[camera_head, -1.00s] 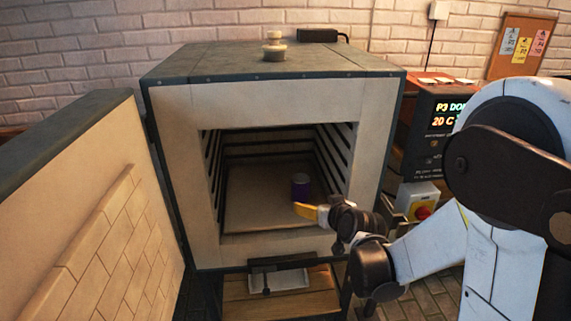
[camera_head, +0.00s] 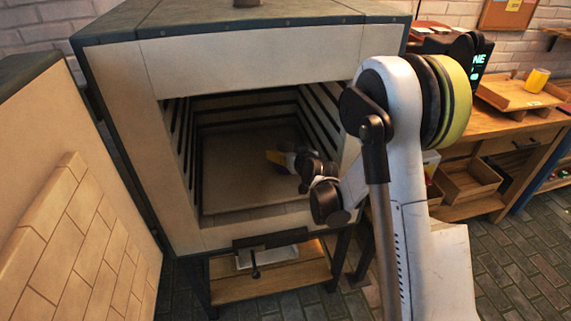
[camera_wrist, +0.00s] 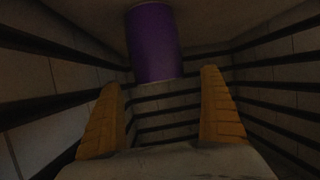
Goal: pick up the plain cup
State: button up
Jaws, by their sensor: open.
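The plain cup (camera_wrist: 154,43) is purple and shows at the top middle of the wrist view, which looks upside down. It stands on the kiln floor (camera_head: 235,170). My gripper (camera_wrist: 162,80) is open, its two yellow fingers spread to either side below the cup in the picture. The cup appears just beyond the fingertips, in line with the gap and not gripped. In the head view my gripper (camera_head: 275,157) is inside the kiln chamber, and my gripper and wrist hide most or all of the cup.
The kiln (camera_head: 120,80) surrounds my gripper with ridged side walls close by. Its open door (camera_head: 75,220) stands at the left. At the right a wooden bench holds a tray (camera_head: 515,95) with a yellow cup (camera_head: 537,79). Brick floor is free at the lower right.

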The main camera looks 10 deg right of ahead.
aim_at(282, 146)
jog(key=x, duration=0.3)
jog(key=shift+f+b, duration=0.1)
jog(key=shift+b, duration=0.3)
jog(key=c, duration=1.5)
jog(key=shift+c, duration=0.2)
notch_tip(282, 146, up, 10)
jog(key=p, duration=0.5)
